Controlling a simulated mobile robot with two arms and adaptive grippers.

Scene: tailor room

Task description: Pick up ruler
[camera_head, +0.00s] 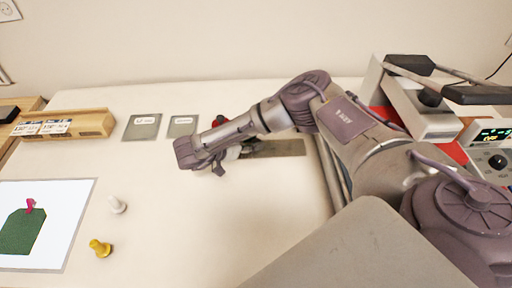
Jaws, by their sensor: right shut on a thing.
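The ruler (275,149) is a flat grey-brown metal strip near the middle of the table, lying roughly left to right. Its left end is hidden at my right gripper. My right gripper (227,163) reaches in from the right, low over the table, and is shut on the ruler at that left end. The wrist and forearm hide much of the fingers. Whether the ruler is clear of the table cannot be told. My left gripper is not in view.
Two grey cards (142,127) and a wooden block (66,125) are at the back left. White (117,205) and yellow (100,248) spools stand front left by a white sheet (70,195). A machine (490,150) stands right. The table's front middle is clear.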

